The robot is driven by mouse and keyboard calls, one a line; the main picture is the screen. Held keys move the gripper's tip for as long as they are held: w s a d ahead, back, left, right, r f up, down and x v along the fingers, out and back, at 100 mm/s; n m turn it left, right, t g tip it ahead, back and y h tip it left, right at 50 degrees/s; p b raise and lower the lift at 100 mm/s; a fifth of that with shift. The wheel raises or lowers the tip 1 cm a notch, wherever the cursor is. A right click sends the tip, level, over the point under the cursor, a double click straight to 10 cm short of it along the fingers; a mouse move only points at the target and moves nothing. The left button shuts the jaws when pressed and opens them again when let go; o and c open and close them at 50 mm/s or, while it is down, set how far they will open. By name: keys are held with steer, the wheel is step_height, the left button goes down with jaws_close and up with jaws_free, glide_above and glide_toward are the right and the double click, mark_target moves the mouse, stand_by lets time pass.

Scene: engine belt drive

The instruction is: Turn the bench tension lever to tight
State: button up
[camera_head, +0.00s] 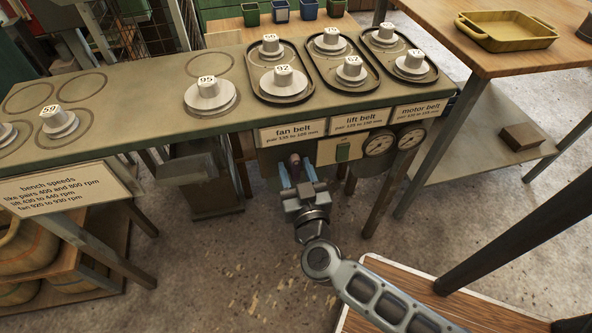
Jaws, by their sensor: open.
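My gripper (298,176) is in front of the bench's front edge, below the fan belt label. Its two bluish fingers are open. A dark reddish-brown upright bar (296,166) shows between the fingers; it looks like the tension lever's handle, and I cannot tell whether the fingers touch it. The lever's pivot and any tight or slack marking are hidden or too small to read. The green bench (150,110) carries numbered stepped pulleys, such as 95 (209,94), and several dark trays holding pairs.
A wooden table (480,60) with a yellow tray (507,42) stands at the right. Bare floor (215,260) lies below left of my arm.

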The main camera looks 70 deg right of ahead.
steer(key=shift+c, duration=0.2)
jaws_close()
stand_by(0.3)
steer(key=m+p, duration=0.2)
steer(key=m, duration=0.2)
steer(key=shift+r, duration=0.1)
steer(key=m+p, duration=0.1)
steer(key=m, duration=0.3)
steer(key=shift+a+m, duration=0.1)
steer(key=shift+m, duration=0.2)
steer(key=m, duration=0.4)
steer(key=shift+w, duration=0.1)
steer(key=m+b, duration=0.1)
steer(key=m, duration=0.4)
steer(key=shift+m, duration=0.3)
